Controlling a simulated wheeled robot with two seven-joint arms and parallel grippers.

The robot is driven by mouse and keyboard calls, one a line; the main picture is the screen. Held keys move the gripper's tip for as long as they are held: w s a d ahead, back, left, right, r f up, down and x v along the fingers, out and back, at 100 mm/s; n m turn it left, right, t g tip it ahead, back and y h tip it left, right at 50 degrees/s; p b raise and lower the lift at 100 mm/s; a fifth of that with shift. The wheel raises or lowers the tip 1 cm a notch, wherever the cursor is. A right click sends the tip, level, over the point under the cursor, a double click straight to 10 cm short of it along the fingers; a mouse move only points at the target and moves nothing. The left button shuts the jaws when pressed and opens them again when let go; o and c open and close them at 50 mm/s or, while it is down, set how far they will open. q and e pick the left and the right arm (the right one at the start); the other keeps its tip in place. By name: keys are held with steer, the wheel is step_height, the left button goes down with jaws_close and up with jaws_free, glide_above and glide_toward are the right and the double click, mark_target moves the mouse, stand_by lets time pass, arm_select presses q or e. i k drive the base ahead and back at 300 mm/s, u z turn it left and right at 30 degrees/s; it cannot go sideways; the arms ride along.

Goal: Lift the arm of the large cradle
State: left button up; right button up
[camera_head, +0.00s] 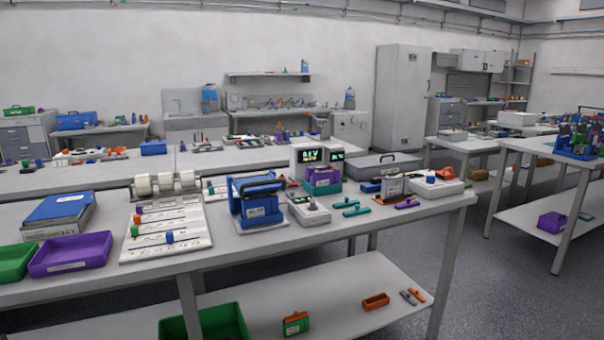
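A large blue cradle-like device (259,217) stands on a light base near the front edge of the nearest bench. It has a white label on its front and a blue bar across its top; I take it for the large cradle. Whether the bar is its arm, and whether it is fully down, is too small to tell. A smaller grey device (309,210) with a green knob stands just to its right. Neither of my grippers is in view, and nothing touches the blue device.
The nearest bench (200,258) also holds a purple tray (70,254), a green tray (14,262), a white panel with rollers (165,232), two small screens (308,155) and a white box device (435,185). Grey floor (500,290) is open at the right.

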mark_target(247, 186)
steer(key=u, duration=0.45)
steer(key=i, duration=1.1)
steer(key=u, duration=0.9)
